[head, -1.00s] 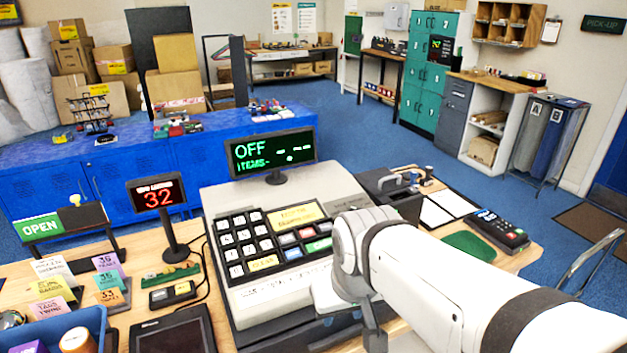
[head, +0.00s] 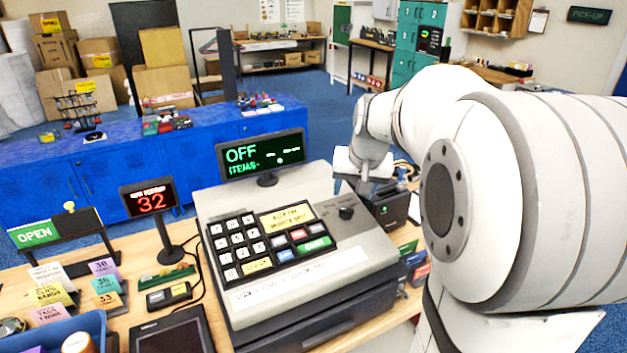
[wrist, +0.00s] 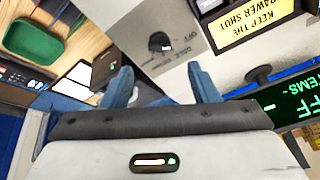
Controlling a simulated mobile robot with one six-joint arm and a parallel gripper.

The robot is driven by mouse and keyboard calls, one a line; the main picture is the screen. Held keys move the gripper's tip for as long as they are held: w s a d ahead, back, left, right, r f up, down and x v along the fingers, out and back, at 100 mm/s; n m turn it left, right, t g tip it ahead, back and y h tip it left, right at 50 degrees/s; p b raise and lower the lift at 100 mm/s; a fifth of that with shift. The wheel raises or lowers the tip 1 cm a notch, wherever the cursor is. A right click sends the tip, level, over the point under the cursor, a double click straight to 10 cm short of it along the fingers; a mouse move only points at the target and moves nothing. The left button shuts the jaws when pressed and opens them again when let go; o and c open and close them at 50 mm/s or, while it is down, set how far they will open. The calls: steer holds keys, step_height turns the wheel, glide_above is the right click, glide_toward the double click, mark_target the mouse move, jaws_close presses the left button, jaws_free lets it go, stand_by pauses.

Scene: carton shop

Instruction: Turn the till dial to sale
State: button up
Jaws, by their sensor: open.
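The till (head: 290,240) stands on the counter. Its dial (head: 346,212) is a small black knob at the right of the sloping grey top. In the wrist view the dial (wrist: 160,42) lies ahead, between the lines of my fingers, with small printed words around it, OFF and SALE among them. The till display (head: 262,154) reads OFF in green. My gripper (head: 357,182) is above the back right of the till, near the dial. In the wrist view my gripper (wrist: 162,76) has its two blue fingers spread wide, empty and apart from the dial.
A dark device (head: 388,208) stands close to the till's right side. A red 32 display (head: 153,198) on a post stands left of the till. A yellow label (wrist: 265,30) is beside the dial.

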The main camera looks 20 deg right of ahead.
mark_target(348, 210)
steer(key=p+x, duration=0.1)
steer(key=x, duration=0.6)
steer(key=shift+w+f, duration=0.3)
steer(key=shift+c, duration=0.3)
steer(key=c, duration=0.9)
